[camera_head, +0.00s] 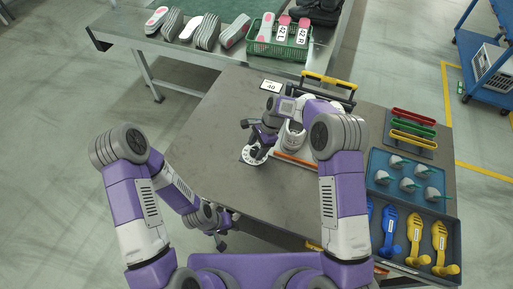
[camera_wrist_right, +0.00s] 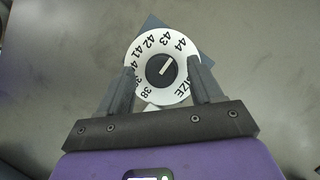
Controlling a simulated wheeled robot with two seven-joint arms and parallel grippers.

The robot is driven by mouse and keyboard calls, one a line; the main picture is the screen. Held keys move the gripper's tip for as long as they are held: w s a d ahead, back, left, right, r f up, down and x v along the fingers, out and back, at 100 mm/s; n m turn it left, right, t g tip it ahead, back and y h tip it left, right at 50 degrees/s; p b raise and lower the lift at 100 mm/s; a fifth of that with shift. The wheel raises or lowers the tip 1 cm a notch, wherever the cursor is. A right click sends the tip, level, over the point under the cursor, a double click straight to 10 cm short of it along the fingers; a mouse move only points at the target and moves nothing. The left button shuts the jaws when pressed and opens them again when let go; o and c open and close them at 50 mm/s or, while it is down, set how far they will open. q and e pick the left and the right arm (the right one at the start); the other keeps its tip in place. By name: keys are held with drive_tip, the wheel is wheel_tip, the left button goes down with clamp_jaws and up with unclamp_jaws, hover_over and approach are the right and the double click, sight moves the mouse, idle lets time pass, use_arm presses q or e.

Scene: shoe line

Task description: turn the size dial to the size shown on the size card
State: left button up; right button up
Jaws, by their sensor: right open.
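The size card (camera_head: 271,86) stands at the table's far edge and reads 40. The size dial (camera_head: 253,156) is a white disc on a dark base; the right wrist view shows its face (camera_wrist_right: 143,56) with sizes from 38 to 44 and the word SIZE. Its round black knob (camera_wrist_right: 155,75) has a white bar, one end slanting up right towards 44. My right gripper (camera_head: 257,143) is over the dial, open, its fingers (camera_wrist_right: 162,84) on either side of the knob with gaps; part of the numbers is hidden. My left gripper (camera_head: 228,229) hangs low near the front edge, open and empty.
A white shoe (camera_head: 293,136) and an orange bar (camera_head: 297,160) lie right of the dial. A yellow-handled rack (camera_head: 328,80) is behind. A blue tray (camera_head: 377,158) and coloured holders (camera_head: 413,128) fill the right side. The table's left part is bare.

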drive_tip(key=shift+f, duration=0.15)
drive_tip(key=shift+c, duration=0.4)
drive_tip(key=c, duration=0.9)
drive_tip(key=shift+c, duration=0.2)
